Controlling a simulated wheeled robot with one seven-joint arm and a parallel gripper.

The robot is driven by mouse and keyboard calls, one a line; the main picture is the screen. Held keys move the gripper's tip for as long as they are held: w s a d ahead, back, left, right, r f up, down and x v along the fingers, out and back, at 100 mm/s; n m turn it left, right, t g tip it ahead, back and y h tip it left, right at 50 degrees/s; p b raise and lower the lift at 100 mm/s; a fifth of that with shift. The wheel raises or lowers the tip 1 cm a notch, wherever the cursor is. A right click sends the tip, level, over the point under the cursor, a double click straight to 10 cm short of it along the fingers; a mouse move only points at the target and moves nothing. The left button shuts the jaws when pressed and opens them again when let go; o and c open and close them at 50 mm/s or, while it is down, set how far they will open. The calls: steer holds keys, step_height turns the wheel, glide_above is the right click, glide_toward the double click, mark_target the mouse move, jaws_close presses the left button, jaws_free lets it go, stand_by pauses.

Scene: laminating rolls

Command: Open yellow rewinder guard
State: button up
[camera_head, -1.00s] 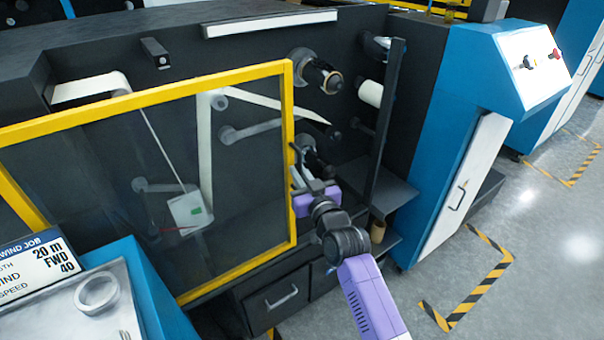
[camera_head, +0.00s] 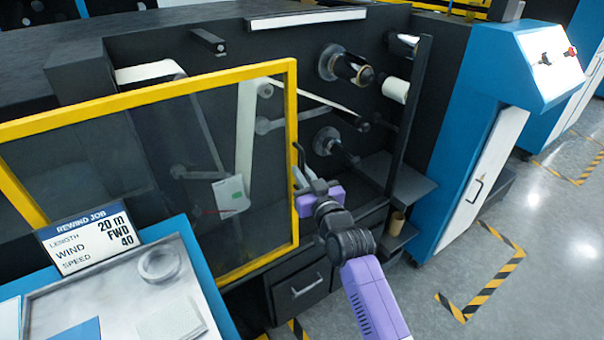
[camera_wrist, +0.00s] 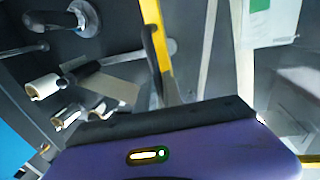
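The yellow rewinder guard (camera_head: 293,150) is a yellow frame around a clear pane. It stands swung out at an angle in front of the dark rewinder (camera_head: 390,30), whose right part is uncovered. A dark handle (camera_head: 299,165) is on the frame's right edge. My gripper (camera_head: 307,180) is at this handle, just right of the frame. In the wrist view, the yellow edge (camera_wrist: 158,35) and dark handle (camera_wrist: 152,55) lie directly beyond my purple gripper body. The handle runs down towards my fingers. Their closure is hidden behind the gripper body.
A job sign (camera_head: 85,240) and a tray with a white ring (camera_head: 160,264) stand at the lower left. Rollers (camera_head: 345,68) are exposed right of the guard. A shelf (camera_head: 405,185) juts out right of my gripper. The floor at right is clear, with striped markings (camera_head: 485,290).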

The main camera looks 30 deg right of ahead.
steer(key=o, duration=0.4)
steer(key=s+a, duration=0.1)
steer(key=s, duration=0.6)
steer(key=shift+s+a+b, duration=0.15)
steer(key=shift+s+b, duration=0.15)
steer(key=shift+s, duration=0.05)
steer(key=s+a+f+g+y, duration=0.1)
steer(key=s+a, duration=0.3)
steer(key=s, duration=1)
steer(key=s+a+f+n+g+y, duration=0.1)
steer(key=s+a, duration=0.3)
steer(key=s, duration=1)
steer(key=s+a+f+g, duration=0.1)
steer(key=s+a, duration=0.3)
steer(key=s, duration=1.1)
steer(key=shift+f+n+y, duration=0.3)
steer(key=shift+n+y, duration=0.1)
